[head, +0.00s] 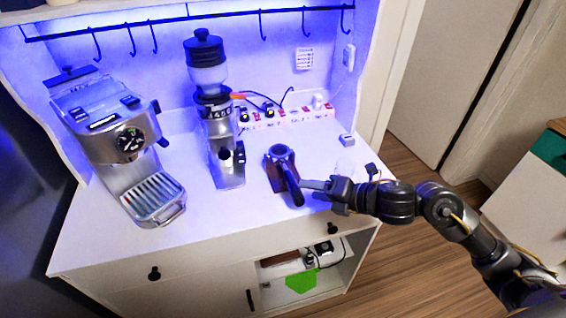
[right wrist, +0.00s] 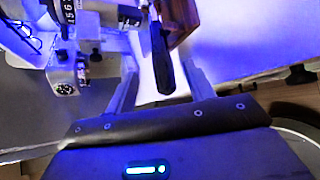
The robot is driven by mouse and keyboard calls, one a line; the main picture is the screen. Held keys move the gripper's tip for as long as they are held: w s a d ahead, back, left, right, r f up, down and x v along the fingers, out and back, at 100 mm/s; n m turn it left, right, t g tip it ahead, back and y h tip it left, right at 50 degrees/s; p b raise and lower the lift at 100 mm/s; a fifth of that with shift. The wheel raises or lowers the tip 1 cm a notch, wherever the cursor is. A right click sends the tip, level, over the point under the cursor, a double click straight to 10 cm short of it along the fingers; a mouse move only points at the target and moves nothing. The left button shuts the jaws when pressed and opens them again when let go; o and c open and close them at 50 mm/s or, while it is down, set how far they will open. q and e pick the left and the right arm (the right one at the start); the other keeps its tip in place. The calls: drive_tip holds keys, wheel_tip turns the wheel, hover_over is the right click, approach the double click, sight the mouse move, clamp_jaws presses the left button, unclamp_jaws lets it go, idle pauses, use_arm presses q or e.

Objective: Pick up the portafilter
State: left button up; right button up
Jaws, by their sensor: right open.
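The portafilter (head: 281,154) sits on a brown wooden stand (head: 275,178) on the white cabinet top, its black handle (head: 292,186) pointing toward the front edge. My right gripper (head: 308,185) reaches in from the right, its fingertips close to the handle. In the right wrist view the black handle (right wrist: 162,66) shows between the two spread fingers of my right gripper (right wrist: 158,88), with gaps on both sides. The right gripper is open and holds nothing. My left gripper is in neither view.
An espresso machine (head: 120,140) stands at the left of the cabinet top (head: 200,232) and a grinder (head: 222,130) stands left of the portafilter. A power strip (head: 290,118) lies along the back. Hooks hang from a rail (head: 190,18) above. The front middle is clear.

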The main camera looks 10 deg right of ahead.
sight(296, 185)
drive_tip(key=shift+x, duration=1.1)
drive_tip(key=shift+w+a+p, duration=0.15)
drive_tip(key=shift+w+p, duration=0.05)
drive_tip(key=shift+p, duration=0.1)
drive_tip(key=p+x, duration=0.1)
drive_tip(key=x, duration=0.2)
drive_tip(key=shift+w+a+f, duration=0.15)
drive_tip(key=shift+w+f, duration=0.1)
drive_tip(key=shift+f, duration=0.05)
drive_tip(key=shift+w+a+f, duration=0.25)
drive_tip(key=shift+w+a, duration=0.05)
drive_tip(key=shift+r, duration=0.1)
clamp_jaws()
